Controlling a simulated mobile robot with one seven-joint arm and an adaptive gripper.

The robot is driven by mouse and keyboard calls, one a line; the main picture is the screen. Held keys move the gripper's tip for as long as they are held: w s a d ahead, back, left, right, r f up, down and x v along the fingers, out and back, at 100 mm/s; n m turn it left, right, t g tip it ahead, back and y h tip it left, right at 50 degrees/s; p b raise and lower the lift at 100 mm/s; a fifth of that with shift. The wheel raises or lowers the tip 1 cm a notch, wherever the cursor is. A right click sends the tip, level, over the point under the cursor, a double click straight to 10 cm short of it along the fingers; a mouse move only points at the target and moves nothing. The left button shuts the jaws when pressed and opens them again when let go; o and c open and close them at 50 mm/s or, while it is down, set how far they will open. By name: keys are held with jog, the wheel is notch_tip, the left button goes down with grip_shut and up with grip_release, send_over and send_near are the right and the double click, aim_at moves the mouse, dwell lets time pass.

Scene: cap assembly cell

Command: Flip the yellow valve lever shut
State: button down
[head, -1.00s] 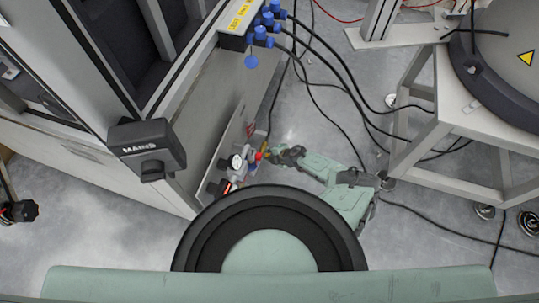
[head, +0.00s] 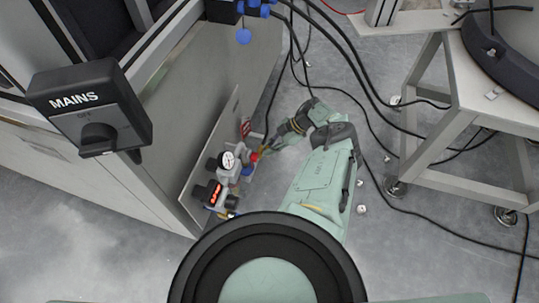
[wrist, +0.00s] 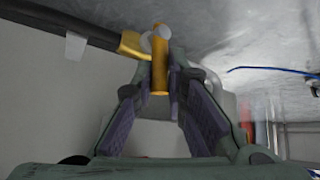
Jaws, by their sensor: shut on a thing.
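The yellow valve lever (wrist: 160,78) stands upright in the wrist view, between the tips of my gripper (wrist: 158,88). The fingers are closed in on it from both sides. In the head view my gripper (head: 270,146) reaches the valve assembly low on the cabinet side, and only a small yellow patch shows there. A brass-yellow fitting (wrist: 135,46) on a dark hose lies just left of the lever in the wrist view. The valve's body is mostly hidden.
A round gauge (head: 228,159) and a box with a lit red display (head: 214,194) sit beside the valve. The MAINS switch box (head: 90,105) juts out at left. Black cables (head: 350,80) cross the floor. A white stand (head: 455,130) is at right.

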jog(key=shift+w+g+b, duration=0.25)
jog(key=shift+g+b, duration=0.05)
jog(key=shift+b, duration=0.55)
jog(key=c, duration=1.6)
grip_release()
jog(key=shift+d, duration=0.15)
jog(key=v, duration=0.7)
jog(key=shift+d, duration=0.15)
